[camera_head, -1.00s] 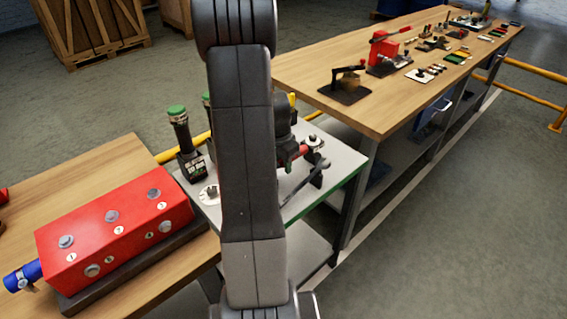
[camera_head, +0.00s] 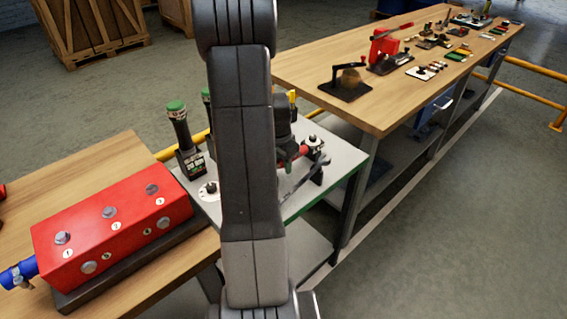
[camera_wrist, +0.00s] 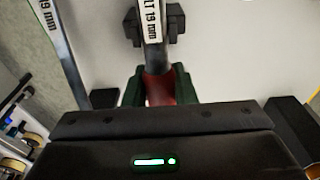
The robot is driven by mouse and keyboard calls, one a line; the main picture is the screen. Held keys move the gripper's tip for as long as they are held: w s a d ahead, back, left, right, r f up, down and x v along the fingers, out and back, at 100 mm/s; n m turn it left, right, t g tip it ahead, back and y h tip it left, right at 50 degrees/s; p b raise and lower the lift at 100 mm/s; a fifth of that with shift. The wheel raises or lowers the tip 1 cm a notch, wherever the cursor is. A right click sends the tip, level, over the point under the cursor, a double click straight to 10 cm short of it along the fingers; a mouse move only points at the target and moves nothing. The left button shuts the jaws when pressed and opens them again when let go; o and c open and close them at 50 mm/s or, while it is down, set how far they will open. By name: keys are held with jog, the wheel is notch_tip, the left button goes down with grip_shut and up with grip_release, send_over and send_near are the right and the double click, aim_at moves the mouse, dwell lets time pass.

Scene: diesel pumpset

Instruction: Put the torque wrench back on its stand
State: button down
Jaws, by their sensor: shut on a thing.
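In the wrist view my gripper (camera_wrist: 159,84) is shut on the red part of the torque wrench (camera_wrist: 154,52), with a green finger on each side. The wrench's shaft runs up the picture and carries a label ending in "LT 19 mm". A black stand block (camera_wrist: 175,20) shows behind the shaft near the top; I cannot tell whether they touch. In the head view my arm hides most of the gripper. A red part (camera_head: 301,152) shows just right of the arm, over the pale table top (camera_head: 338,160), likely the wrench.
A grey spanner (camera_wrist: 66,48) marked "19 mm" lies left of the wrench. Green-topped black tools (camera_head: 180,125) stand left of my arm. A red box (camera_head: 110,230) sits on the near wooden bench. A long wooden bench (camera_head: 400,105) holds several items.

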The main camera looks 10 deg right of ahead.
jog(key=shift+f, duration=0.3)
jog(key=c, duration=1.1)
grip_release()
notch_tip(320, 180, up, 14)
jog(key=s+a, duration=0.1)
jog(key=shift+a, duration=0.25)
jog(key=shift+f, duration=0.1)
jog(key=f, duration=0.4)
jog(key=d+f, duration=0.1)
jog(key=f, duration=0.4)
jog(key=w+f, duration=0.1)
jog(key=f, duration=0.3)
jog(key=shift+d+f, duration=0.25)
jog(key=shift+f, duration=0.1)
jog(key=shift+r, duration=0.35)
